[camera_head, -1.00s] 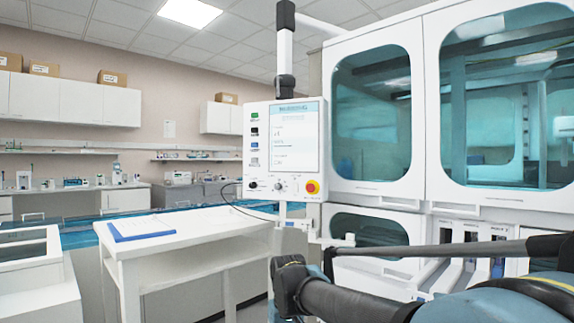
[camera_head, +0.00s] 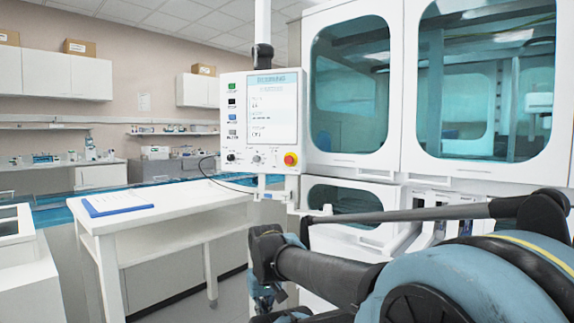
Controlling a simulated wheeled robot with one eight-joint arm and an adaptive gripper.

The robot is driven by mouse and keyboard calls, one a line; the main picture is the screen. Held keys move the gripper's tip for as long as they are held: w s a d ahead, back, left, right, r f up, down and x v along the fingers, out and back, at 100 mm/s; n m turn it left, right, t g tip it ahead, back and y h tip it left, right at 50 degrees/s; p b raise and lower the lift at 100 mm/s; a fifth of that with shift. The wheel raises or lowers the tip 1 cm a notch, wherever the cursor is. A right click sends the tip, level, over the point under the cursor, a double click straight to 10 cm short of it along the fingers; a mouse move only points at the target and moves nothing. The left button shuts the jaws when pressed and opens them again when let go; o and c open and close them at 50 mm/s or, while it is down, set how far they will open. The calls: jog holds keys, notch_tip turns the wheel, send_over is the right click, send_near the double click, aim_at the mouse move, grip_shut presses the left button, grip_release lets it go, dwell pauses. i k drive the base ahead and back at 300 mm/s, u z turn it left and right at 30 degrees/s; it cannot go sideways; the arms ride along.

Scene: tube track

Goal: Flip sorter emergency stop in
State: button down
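The emergency stop (camera_head: 290,159) is a red knob on a yellow base. It sits at the lower right corner of the white control panel (camera_head: 236,120), which hangs on a post in front of the sorter (camera_head: 399,150). The panel also has a lit screen (camera_head: 272,110), several coloured buttons at its left and small knobs along its bottom. My arm crosses the lower right of the view, below and to the right of the panel. Part of its end shows at the bottom edge, but the gripper's fingers cannot be made out. Nothing covers the emergency stop.
A white table (camera_head: 165,218) with a blue clipboard (camera_head: 118,203) stands left of the panel. White equipment (camera_head: 22,260) fills the lower left corner. Back counters and wall cabinets (camera_head: 50,75) line the far wall. Floor shows under the table.

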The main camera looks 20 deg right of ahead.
aim_at(289, 159)
jog(key=u, duration=0.3)
jog(key=k, duration=1.25)
jog(key=z, duration=0.55)
jog(key=i, duration=1)
jog(key=u, duration=0.05)
